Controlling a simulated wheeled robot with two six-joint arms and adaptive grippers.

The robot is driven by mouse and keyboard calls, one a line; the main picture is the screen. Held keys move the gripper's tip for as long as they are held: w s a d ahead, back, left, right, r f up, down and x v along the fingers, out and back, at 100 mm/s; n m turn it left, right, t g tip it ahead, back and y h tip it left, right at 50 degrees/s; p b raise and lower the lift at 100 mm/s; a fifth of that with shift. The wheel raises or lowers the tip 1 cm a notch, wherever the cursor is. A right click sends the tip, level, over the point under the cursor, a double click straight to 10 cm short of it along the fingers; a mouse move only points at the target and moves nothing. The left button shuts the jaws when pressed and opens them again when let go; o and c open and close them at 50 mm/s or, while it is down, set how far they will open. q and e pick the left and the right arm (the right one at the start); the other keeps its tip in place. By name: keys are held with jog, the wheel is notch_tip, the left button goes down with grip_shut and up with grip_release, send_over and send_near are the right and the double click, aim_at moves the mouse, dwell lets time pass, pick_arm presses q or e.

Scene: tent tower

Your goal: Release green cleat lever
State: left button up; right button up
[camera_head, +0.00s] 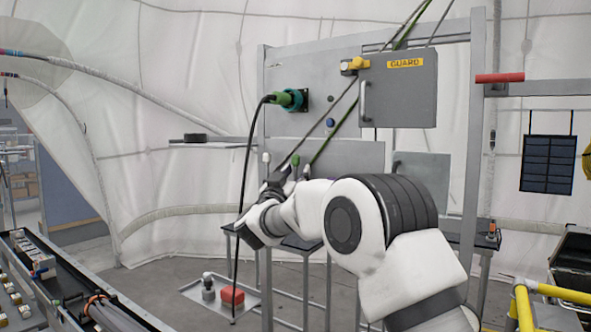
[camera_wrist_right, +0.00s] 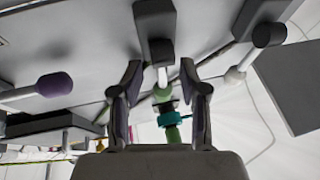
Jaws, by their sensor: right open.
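The green cleat lever (camera_head: 295,160) stands on the grey frame in the head view, just beyond my right gripper (camera_head: 281,176). The fingers are apart, with a gap on each side of the lever; contact is not clear. A white-knobbed lever (camera_wrist_right: 235,75) and a purple-knobbed lever (camera_wrist_right: 54,85) flank it in the wrist view. My right forearm hides part of the cleat area in the head view. My left gripper is not in view.
A green connector (camera_head: 290,99) with a hanging black cable is on the panel above. A grey guard box (camera_head: 398,88) with a handle is at upper right of the gripper. Ropes run diagonally down to the cleats. A tray (camera_head: 205,293) with a red block lies below.

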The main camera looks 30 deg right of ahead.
jog(key=shift+s+a+r, duration=0.15)
jog(key=shift+a+r, duration=0.05)
jog(key=shift+a, duration=0.15)
jog(key=shift+c, duration=0.6)
jog(key=shift+a, duration=0.15)
grip_shut()
jog(key=shift+s, duration=0.1)
